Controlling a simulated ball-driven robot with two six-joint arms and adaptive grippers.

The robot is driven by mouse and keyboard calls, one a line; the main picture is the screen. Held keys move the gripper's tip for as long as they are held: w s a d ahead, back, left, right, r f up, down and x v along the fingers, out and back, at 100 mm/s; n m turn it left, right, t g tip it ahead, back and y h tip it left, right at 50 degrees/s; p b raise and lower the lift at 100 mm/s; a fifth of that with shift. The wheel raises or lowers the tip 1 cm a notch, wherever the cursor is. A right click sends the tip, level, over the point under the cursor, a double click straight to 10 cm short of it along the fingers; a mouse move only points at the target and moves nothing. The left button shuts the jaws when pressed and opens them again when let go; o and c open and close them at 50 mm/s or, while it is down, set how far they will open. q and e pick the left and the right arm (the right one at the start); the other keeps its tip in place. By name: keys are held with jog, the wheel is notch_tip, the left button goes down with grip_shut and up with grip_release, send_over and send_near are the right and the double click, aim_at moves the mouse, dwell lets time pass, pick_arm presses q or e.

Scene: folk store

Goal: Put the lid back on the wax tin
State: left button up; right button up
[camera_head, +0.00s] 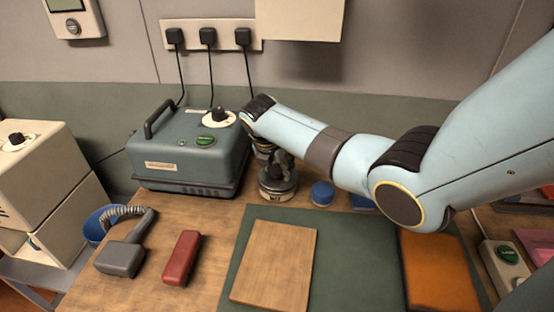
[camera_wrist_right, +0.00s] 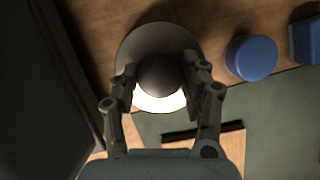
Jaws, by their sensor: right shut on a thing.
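The wax tin (camera_head: 277,190), a short round metal can with a pale label, stands on the wooden bench beside the blue-grey machine. My right gripper (camera_head: 276,160) is directly above it, pointing down. In the right wrist view the fingers (camera_wrist_right: 163,85) are closed around a dark round knob (camera_wrist_right: 160,75), which appears to belong to the lid. A round grey-brown rim (camera_wrist_right: 150,38) and a bright crescent show around the knob. I cannot tell whether the lid touches the tin or hovers just above it. My left gripper is not in view.
The blue-grey machine (camera_head: 190,150) stands close left of the tin. A blue round pot (camera_head: 322,193) is close on the right. A green mat (camera_head: 350,260) with a wooden board (camera_head: 275,265) lies in front. A red block (camera_head: 181,258) and grey handset (camera_head: 120,258) lie front left.

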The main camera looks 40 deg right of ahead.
jog(key=shift+f+p, duration=0.15)
jog(key=shift+p, duration=0.6)
dwell(1.6)
jog(key=o, duration=1.2)
jog(key=shift+o, duration=0.4)
jog(key=o, duration=0.4)
notch_tip(320, 180, up, 7)
jog(key=p, duration=0.8)
